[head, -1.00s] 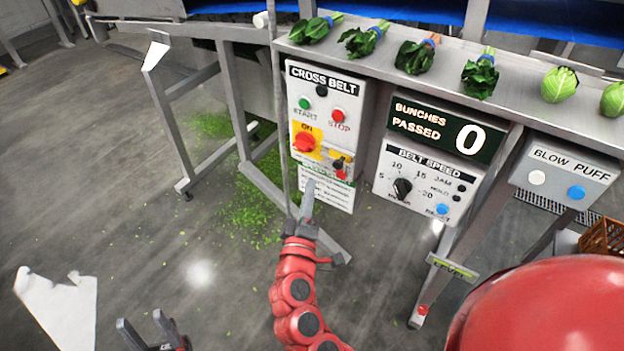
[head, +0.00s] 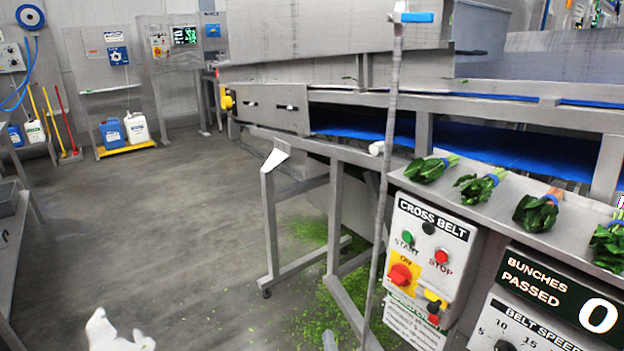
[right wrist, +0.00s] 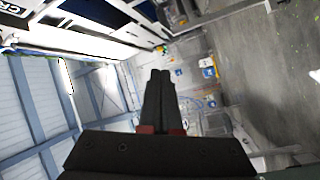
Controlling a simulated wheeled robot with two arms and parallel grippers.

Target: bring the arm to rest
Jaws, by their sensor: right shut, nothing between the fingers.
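My right gripper (right wrist: 160,73) is shut and empty in the right wrist view, its two dark fingers side by side. In the head view only a small grey tip (head: 329,341) of it shows at the bottom edge, in front of the floor and apart from the panels. The rest of my right arm is out of the head view. My left gripper is not in view.
The cross belt control box (head: 428,255) and bunches counter (head: 555,292) stand at the right, below a ledge (head: 470,207) with several bunches of greens. A metal stand (head: 268,230) is left of them. Open floor (head: 170,220) lies at the left.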

